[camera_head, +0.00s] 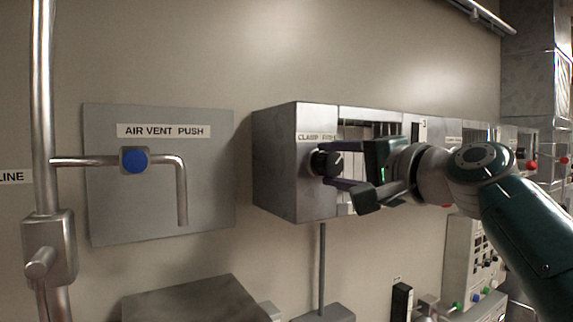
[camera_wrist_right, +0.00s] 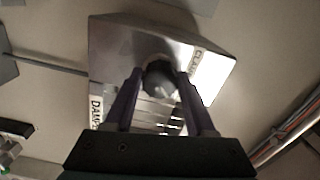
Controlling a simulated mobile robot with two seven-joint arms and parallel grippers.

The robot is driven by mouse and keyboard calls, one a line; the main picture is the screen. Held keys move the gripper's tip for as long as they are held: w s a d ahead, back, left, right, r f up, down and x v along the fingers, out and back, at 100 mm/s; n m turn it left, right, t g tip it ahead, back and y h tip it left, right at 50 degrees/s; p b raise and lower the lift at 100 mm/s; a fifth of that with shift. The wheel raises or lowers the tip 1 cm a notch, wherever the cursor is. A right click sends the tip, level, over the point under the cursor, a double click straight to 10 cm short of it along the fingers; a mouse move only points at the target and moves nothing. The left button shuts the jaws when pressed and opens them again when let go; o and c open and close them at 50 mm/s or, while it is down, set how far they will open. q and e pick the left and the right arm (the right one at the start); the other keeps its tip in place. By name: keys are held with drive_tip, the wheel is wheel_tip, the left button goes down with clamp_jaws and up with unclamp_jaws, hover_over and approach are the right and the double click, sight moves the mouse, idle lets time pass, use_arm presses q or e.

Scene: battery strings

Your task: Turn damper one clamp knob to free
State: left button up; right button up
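The damper one clamp knob (camera_head: 327,161) is black and round with a pale pointer mark. It sits on the left front of a grey metal box (camera_head: 276,165), under a label beginning "CLAMP". My right gripper (camera_head: 338,170) reaches in from the right, its purple fingers spread above and below the knob. In the right wrist view the knob (camera_wrist_right: 160,79) lies between the two fingertips (camera_wrist_right: 160,76). They are close to its sides; contact is not clear. Part of the label text is hidden. My left gripper is not in view.
A grey "AIR VENT PUSH" panel (camera_head: 208,215) with a blue button (camera_head: 134,160) and a bent metal handle is at the left. A vertical pipe (camera_head: 43,100) stands at the far left. More wall boxes and a control panel (camera_head: 474,262) lie to the right.

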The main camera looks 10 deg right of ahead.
drive_tip(key=o, duration=0.3)
drive_tip(key=shift+s, duration=0.1)
drive_tip(key=b+v, duration=0.6)
drive_tip(key=v, duration=0.3)
drive_tip(key=shift+s+d, duration=0.15)
drive_tip(key=shift+s, duration=0.2)
